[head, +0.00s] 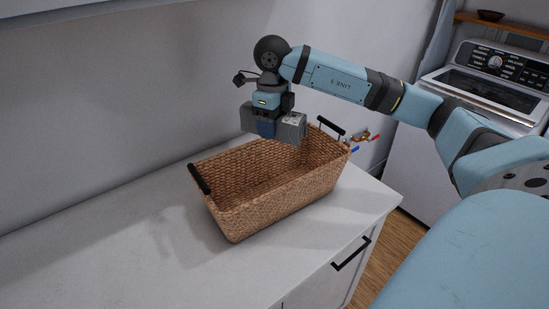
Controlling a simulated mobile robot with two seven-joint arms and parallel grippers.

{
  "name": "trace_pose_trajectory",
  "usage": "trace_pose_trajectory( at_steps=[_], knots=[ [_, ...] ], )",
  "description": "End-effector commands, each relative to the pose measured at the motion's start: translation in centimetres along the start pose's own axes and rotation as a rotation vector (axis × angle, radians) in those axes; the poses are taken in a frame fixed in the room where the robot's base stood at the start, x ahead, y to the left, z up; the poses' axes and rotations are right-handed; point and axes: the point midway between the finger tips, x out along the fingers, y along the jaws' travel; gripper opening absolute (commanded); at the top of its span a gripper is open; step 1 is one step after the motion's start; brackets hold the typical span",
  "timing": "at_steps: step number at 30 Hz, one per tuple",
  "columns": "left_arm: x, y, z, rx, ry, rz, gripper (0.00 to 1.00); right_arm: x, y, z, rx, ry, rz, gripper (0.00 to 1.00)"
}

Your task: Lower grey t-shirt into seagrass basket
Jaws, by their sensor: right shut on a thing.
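The seagrass basket (285,203) is a woven brown rectangular basket with dark handles, standing upright on the white counter. The part of its inside that shows looks empty. My right gripper (267,131) points down over the basket's back part. It is shut on a compact grey bundle, the grey t-shirt (291,130), which sticks out on both sides of the jaws. The t-shirt hangs at or just above the back rim; its exact height is hard to tell. The far finger is hidden. My left gripper is not in view.
The white counter (110,250) is clear left and front of the basket. Small colourful items (362,136) lie behind its right end. A white washer (485,95) stands at the right, beyond a floor gap. A grey wall is behind.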

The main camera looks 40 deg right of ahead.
Motion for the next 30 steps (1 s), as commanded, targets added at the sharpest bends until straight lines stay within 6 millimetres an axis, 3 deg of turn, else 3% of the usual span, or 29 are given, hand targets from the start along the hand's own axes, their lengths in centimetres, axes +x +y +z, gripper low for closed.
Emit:
trace_pose_trajectory(
  at_steps=[30],
  knots=[
    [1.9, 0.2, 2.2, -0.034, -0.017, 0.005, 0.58, 5.4, 0.0, 0.0, 0.0, 0.0, -0.001, 0.46]
  ],
)
